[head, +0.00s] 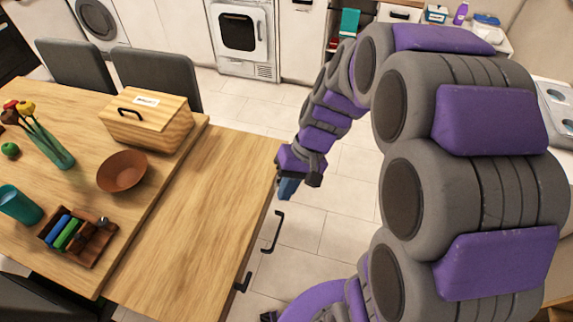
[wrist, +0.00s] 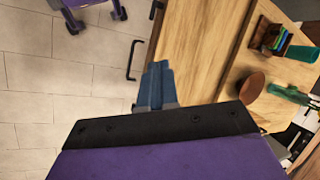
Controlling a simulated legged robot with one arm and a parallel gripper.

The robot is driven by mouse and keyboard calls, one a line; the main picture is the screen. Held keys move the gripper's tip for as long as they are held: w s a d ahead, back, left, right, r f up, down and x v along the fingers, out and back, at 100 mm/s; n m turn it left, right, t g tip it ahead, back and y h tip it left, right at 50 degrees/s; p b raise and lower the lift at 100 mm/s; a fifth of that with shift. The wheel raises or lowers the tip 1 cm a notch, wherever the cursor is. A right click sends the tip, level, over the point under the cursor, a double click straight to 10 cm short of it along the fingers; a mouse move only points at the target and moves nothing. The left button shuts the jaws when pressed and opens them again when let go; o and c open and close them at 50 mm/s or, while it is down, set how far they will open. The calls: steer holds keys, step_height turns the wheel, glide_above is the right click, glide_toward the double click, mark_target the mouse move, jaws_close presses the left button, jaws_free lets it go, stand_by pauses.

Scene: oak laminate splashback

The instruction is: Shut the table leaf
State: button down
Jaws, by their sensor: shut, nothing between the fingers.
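The wooden table leaf (head: 190,235) sticks out from the right side of the main tabletop (head: 80,100), slightly lower than it. Its outer edge carries two black bar handles, a nearer one (head: 242,283) and a farther one (head: 272,232). My gripper (head: 287,188) is shut and empty, by the far end of the leaf's outer edge and beyond the farther handle. In the wrist view my blue fingers (wrist: 157,82) are together, overlapping the edge of the leaf (wrist: 195,55). The farther handle (wrist: 133,60) is beside them, apart. I cannot tell whether the fingers touch the leaf.
On the main tabletop are a wooden box (head: 147,123), a brown bowl (head: 122,172), a teal vase (head: 52,148), a teal cup (head: 20,205) and a small rack (head: 75,240). The leaf is bare. Tiled floor (head: 345,185) is free to the right of it.

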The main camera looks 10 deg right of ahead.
steer(key=w+d+f+m+t+y+p, duration=0.1)
steer(key=w+d+f+y+p, duration=0.15)
steer(key=w+f, duration=0.45)
steer(key=w+d+f+m+t+y+p, duration=0.1)
steer(key=w+d+f+t, duration=0.15)
steer(key=w, duration=0.85)
steer(key=w+d+f+m+t+p, duration=0.1)
steer(key=w+d+f+m+t, duration=0.15)
steer(key=d+f, duration=0.5)
steer(key=w+d+f+m+t+p, duration=0.15)
steer(key=w+d+f, duration=0.3)
steer(key=f, duration=0.55)
steer(key=a+r+b+x, duration=0.1)
steer(key=b+x, duration=0.1)
steer(key=x, duration=1.1)
steer(key=shift+s+a+g, duration=0.15)
steer(key=shift+s+g, duration=0.1)
steer(key=shift+g, duration=0.2)
steer(key=shift+r, duration=0.1)
